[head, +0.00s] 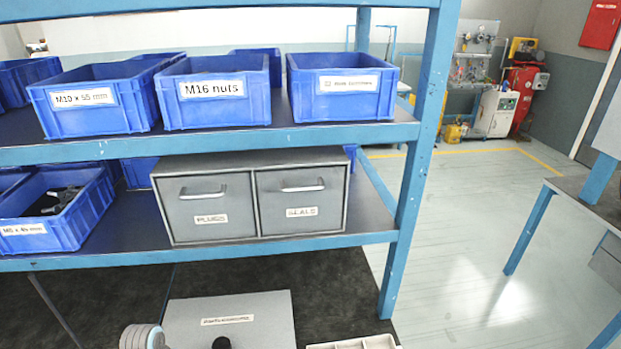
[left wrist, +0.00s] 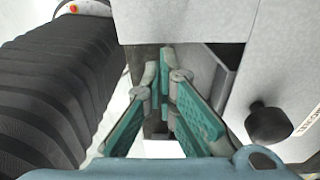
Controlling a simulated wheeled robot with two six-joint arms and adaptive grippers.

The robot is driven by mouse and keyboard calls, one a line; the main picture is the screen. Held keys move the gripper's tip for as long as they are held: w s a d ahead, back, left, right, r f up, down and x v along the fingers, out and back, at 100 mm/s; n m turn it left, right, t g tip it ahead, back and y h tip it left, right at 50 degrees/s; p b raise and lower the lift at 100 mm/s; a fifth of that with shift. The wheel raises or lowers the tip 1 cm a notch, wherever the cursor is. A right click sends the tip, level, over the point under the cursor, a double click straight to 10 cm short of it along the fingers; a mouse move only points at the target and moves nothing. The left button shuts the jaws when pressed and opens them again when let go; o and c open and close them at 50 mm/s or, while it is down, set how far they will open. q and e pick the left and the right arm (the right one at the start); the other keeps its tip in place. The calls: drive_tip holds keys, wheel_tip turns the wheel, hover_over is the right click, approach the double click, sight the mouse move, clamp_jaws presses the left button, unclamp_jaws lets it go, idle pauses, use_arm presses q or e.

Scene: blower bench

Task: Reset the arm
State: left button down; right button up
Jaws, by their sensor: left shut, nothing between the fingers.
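My left gripper (left wrist: 160,78) shows in the left wrist view, with its green-padded fingers drawn together and nothing held between them. It is beside a light grey box (left wrist: 300,70) with a black knob (left wrist: 269,122) on its face, and a narrow dark gap (left wrist: 222,72) shows beside the fingers. I cannot tell whether the fingers touch anything. In the head view, a grey labelled panel (head: 262,310) with a dark knob (head: 221,343) lies at the bottom. The left gripper's fingers do not show in the head view. My right gripper is in neither view.
A thick black ribbed hose (left wrist: 60,85) runs close left of the left gripper. A blue shelf rack (head: 395,240) holds blue bins (head: 215,100) and a grey cabinet with two drawers (head: 250,205). A pale tray (head: 360,343) is at the bottom. Open floor (head: 470,230) lies right.

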use_arm(q)
drive_tip(key=s+d+r+n+t+y, duration=0.15)
drive_tip(key=s+r+n, duration=0.25)
drive_tip(key=s+n, duration=0.4)
drive_tip(key=s+d+r+n+t+y, duration=0.1)
drive_tip(key=s+d+r+n+t, duration=0.25)
drive_tip(key=s+n, duration=0.5)
wheel_tip(320, 180, down, 21)
drive_tip(key=a+g+b, duration=0.2)
drive_tip(key=b, duration=0.1)
drive_tip(key=s+f+g+b, duration=0.1)
drive_tip(key=s+f+b, duration=0.2)
drive_tip(key=s+f, duration=1.2)
wheel_tip(320, 180, down, 2)
drive_tip(key=shift+a+f, duration=0.1)
drive_tip(key=shift+a, duration=0.2)
drive_tip(key=shift+m, duration=0.25)
